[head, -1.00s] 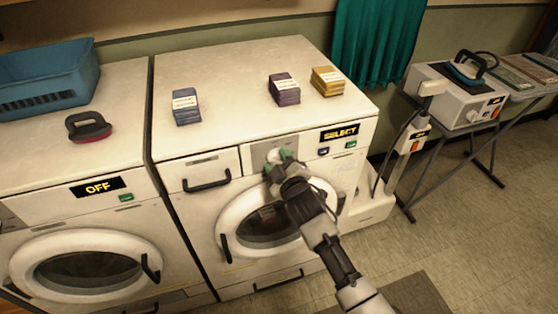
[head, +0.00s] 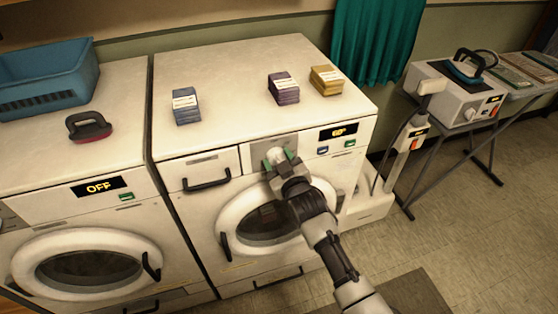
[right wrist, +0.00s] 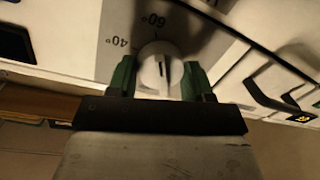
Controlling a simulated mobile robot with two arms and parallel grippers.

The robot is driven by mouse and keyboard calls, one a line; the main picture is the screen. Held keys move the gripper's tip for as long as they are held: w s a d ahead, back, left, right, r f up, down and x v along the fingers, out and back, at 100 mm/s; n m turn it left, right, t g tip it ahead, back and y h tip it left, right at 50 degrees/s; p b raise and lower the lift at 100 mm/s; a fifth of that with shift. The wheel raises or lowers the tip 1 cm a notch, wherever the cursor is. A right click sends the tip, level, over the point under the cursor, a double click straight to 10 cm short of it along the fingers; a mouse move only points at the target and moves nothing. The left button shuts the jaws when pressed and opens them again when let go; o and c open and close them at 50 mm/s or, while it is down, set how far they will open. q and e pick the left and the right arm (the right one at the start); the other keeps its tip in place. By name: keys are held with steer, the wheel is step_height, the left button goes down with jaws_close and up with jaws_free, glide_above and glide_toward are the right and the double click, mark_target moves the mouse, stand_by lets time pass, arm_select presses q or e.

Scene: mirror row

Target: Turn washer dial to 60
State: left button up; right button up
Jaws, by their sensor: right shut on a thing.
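The washer (head: 232,115) on the right has a round white dial (head: 276,155) on a grey panel. My right gripper (head: 282,161) is at the dial, with its green fingertips on either side of it. In the right wrist view the dial (right wrist: 157,70) sits between the green fingers (right wrist: 158,78), which are shut on it. The marks 40° and 60° show on the panel (right wrist: 128,25) beside the dial. The washer's display (head: 338,132) reads what looks like 60°. My left gripper is not in view.
A second washer (head: 100,190) at left shows OFF. A blue basket (head: 45,85) and a dark-handled thing (head: 88,126) stand at left. A folding table (head: 480,125) stands at right.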

steer(key=shift+f, duration=0.1)
steer(key=o, duration=0.9)
steer(key=b+v, duration=0.1)
steer(key=v, duration=1)
steer(key=s+d+f+m+g+h, duration=0.1)
steer(key=s+d+f+g, duration=0.2)
steer(key=f, duration=0.8)
steer(key=s+d+f+m+g+h, duration=0.15)
steer(key=s+f, duration=0.25)
steer(key=f, duration=0.6)
steer(key=s+d+f+g+h, duration=0.2)
steer(key=s+d+f+g, duration=0.15)
steer(key=f, duration=0.75)
steer(key=s+d+f+m+g, duration=0.1)
steer(key=s+d+f+g, duration=0.1)
steer(key=s+f, duration=0.4)
steer(key=s+d+f+m+g+h, duration=0.1)
steer(key=s+d+f+g, duration=0.2)
steer(key=s, duration=1.3)
steer(key=s+d+f+m+g+h, duration=0.1)
steer(key=s+d+f+g, duration=0.1)
steer(key=s+d+f, duration=0.4)
steer(key=shift+s+f, duration=0.45)
steer(key=shift+s, duration=0.45)
steer(key=shift+s+f, duration=0.45)
steer(key=shift+s, duration=0.45)
steer(key=shift+s+f, duration=0.45)
steer(key=shift+s, duration=0.45)
